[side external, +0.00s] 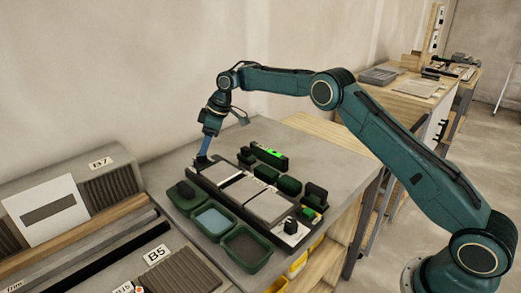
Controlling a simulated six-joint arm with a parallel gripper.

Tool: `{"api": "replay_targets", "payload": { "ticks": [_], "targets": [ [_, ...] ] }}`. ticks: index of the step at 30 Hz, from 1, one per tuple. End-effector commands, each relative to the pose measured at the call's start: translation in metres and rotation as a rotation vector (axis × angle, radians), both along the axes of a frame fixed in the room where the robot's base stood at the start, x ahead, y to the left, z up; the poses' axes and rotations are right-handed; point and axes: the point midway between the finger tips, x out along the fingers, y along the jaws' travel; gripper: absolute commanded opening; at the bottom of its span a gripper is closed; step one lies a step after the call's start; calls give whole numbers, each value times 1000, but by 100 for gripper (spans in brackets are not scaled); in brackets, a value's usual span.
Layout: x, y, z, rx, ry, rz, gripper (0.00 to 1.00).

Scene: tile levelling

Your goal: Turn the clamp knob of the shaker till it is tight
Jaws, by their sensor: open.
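My gripper (206,150) with its blue fingers points down over the far left end of a long dark fixture, which seems to be the shaker (226,197). Its tips are close to a small black part (203,161) there; I cannot tell whether they touch it or stand around it. The jaws are open. Pale grey tiles (267,206) lie flat along the fixture. A black knob-like block (291,225) stands on the light plate at the near right end. I cannot tell which black part is the clamp knob.
Green-rimmed bins (245,249) line the front left of the fixture. Several dark green blocks and a level with a bright green window (268,155) lie behind it. The grey bench (325,150) is clear at back right.

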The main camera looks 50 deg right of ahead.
Motion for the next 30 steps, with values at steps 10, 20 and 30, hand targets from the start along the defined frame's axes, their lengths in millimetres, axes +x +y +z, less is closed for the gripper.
{"api": "replay_targets", "payload": {
  "ticks": [10,20,30],
  "targets": [
    [9,10,-31,-1,-1,2,50],
    [10,10,-34,-1,-1,1,50],
    [10,10,-34,0,0,1,5]
  ]
}}
